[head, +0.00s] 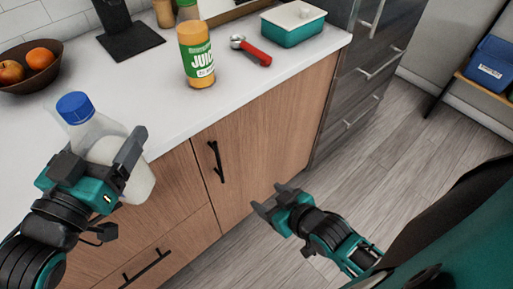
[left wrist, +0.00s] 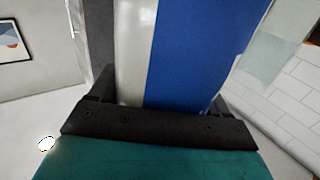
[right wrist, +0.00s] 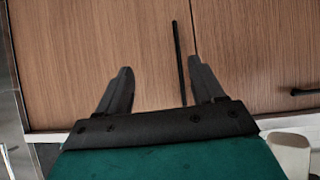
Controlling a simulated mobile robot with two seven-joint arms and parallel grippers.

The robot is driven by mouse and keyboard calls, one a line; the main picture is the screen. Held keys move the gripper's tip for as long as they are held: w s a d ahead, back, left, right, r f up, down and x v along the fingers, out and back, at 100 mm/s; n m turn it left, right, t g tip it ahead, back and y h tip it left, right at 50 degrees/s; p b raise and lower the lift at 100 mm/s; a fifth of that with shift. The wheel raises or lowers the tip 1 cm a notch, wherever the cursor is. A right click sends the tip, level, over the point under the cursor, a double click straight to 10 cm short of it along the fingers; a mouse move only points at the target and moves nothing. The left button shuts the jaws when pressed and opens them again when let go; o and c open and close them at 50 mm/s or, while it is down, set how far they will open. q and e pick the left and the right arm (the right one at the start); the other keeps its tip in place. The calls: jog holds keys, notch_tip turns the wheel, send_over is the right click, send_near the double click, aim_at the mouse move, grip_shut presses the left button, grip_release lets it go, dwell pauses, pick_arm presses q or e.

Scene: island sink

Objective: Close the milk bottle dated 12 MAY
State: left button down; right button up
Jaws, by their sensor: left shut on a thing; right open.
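A translucent milk bottle (head: 140,185) with white milk and a blue cap (head: 75,107) at its top is in my left gripper (head: 104,165), at the counter's front edge. It leans to the left in the head view. My left gripper is shut on it; in the left wrist view its white and blue surface (left wrist: 200,50) fills the space between the fingers. No date is readable, and I cannot tell how tightly the cap sits. My right gripper (head: 272,199) is open and empty in front of the cabinet, low and to the right; the right wrist view shows its fingers apart (right wrist: 160,75).
A juice bottle (head: 196,55) stands on the white counter (head: 150,75). A red-handled tool (head: 252,52) and a teal dish (head: 293,25) lie to its right. A fruit bowl (head: 32,75) stands far left. Wooden cabinet fronts (head: 265,120) with black handles face my right gripper.

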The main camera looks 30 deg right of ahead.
jog(key=shift+s+a+f, duration=0.25)
jog(key=shift+s+a, duration=0.05)
jog(key=shift+a, duration=0.25)
pick_arm(q)
jog(key=shift+r, duration=0.1)
